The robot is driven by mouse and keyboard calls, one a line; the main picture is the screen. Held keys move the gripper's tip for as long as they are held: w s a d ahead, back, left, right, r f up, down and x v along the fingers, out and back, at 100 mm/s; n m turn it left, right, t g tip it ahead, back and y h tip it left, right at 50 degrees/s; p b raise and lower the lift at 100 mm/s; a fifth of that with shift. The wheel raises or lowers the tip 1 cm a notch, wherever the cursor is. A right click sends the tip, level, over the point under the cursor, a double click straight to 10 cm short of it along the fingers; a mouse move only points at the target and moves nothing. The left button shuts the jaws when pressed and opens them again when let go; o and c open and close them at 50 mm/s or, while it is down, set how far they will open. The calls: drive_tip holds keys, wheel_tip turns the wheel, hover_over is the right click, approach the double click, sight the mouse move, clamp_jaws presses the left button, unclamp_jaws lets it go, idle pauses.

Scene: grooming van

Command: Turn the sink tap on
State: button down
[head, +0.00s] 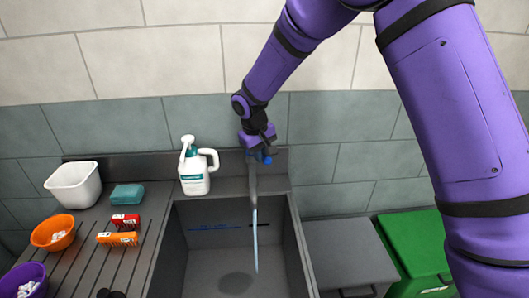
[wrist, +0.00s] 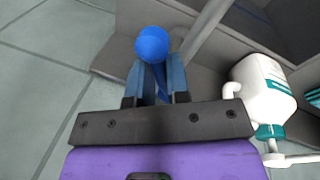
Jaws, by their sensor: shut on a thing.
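The grey sink tap (head: 252,182) stands at the back edge of the dark sink (head: 285,225). A thin pale blue stream (head: 255,240) runs from its spout down into the basin. My gripper (head: 262,150) is at the top of the tap, shut on its blue handle (head: 267,160). In the wrist view the round blue end of the handle (wrist: 152,45) sticks out past my fingertips, and its stem runs between the two fingers. The grey spout (wrist: 205,28) shows beyond it. In the head view my gripper hides part of the handle.
A white pump jug (head: 194,175) stands left of the tap, close to my gripper in the wrist view (wrist: 262,85). A white tub (head: 74,190), teal block (head: 127,195), small boxes (head: 117,239) and orange bowl (head: 53,238) are farther left. A green bin (head: 415,250) is right.

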drive_tip(key=m, duration=0.1)
drive_tip(key=a+m, duration=0.1)
drive_tip(key=s+a+m+g, duration=0.1)
drive_tip(key=shift+s+f+m, duration=0.1)
drive_tip(key=shift+f+m, duration=0.15)
drive_tip(key=shift+m, duration=0.15)
drive_tip(key=shift+a+m+g, duration=0.25)
drive_tip(key=shift+a+m, duration=0.55)
drive_tip(key=shift+m, duration=0.4)
drive_tip(key=shift+a+m+g, duration=0.25)
drive_tip(key=shift+a+m, duration=0.5)
drive_tip(key=shift+m, duration=0.45)
drive_tip(key=shift+a, duration=0.1)
drive_tip(key=c, duration=1.1)
unclamp_jaws()
drive_tip(key=shift+a, duration=0.1)
drive_tip(key=shift+r, duration=0.15)
drive_tip(key=shift+r, duration=0.1)
wheel_tip(320, 180, up, 10)
drive_tip(key=a, duration=0.2)
drive_tip(key=shift+w+r, duration=0.15)
drive_tip(key=shift+w, duration=0.25)
drive_tip(key=shift+d+r, duration=0.1)
drive_tip(key=shift+d, duration=0.05)
